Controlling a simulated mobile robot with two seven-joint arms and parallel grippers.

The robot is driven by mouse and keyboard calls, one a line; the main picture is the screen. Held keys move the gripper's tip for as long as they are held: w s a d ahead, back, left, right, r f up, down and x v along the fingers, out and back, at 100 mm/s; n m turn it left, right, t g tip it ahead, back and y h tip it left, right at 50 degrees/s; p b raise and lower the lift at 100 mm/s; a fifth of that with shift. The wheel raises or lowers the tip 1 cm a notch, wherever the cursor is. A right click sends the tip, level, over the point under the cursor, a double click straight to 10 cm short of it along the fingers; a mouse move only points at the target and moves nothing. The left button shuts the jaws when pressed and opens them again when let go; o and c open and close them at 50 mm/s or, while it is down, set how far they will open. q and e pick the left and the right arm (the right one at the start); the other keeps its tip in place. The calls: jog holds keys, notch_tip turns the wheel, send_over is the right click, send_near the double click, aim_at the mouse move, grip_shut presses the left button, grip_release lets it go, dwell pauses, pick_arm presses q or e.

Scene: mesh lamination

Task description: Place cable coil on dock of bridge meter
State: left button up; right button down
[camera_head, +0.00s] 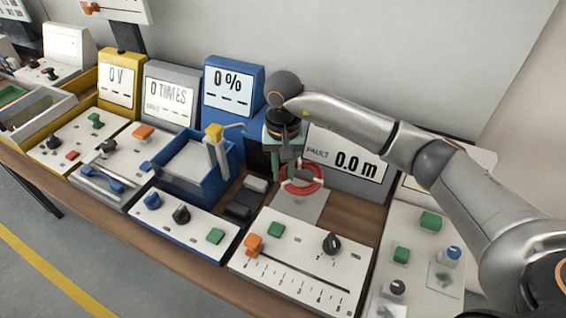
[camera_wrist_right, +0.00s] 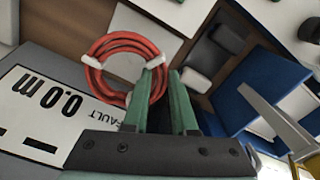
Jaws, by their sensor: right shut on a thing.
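The cable coil (camera_head: 319,181) is a red ring with white ties. My right gripper (camera_head: 288,165) is shut on its rim, with green fingers pointing down. In the right wrist view the coil (camera_wrist_right: 97,79) hangs at the tips of the fingers (camera_wrist_right: 163,75). The bridge meter (camera_head: 372,170) has a grey housing and a screen reading "0.0 m" and "FAULT". A light grey plate (camera_head: 301,210) lies in front of it, beneath the coil; whether the coil touches it I cannot tell. My left gripper is not in view.
A white slider panel (camera_head: 290,283) with an orange block and black knob stands in front. A blue bin (camera_head: 178,190) with a yellow-topped dispenser and dark blocks (camera_head: 240,205) are to the left. A white panel with green buttons (camera_head: 415,235) is to the right.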

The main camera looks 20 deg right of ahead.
aim_at(284, 201)
jog(key=shift+s+f, duration=0.1)
jog(key=shift+f, duration=0.4)
jog(key=shift+f+b, duration=1.65)
jog(key=shift+f, duration=1.15)
jog(key=shift+f+b, duration=0.55)
jog(key=c, duration=0.6)
grip_release()
jog(key=shift+c, duration=0.2)
jog(key=shift+d, duration=0.1)
jog(key=r, duration=0.6)
jog(key=r+b, duration=0.1)
jog(key=r, duration=0.5)
jog(key=shift+a+r, duration=0.2)
jog(key=shift+r, duration=0.05)
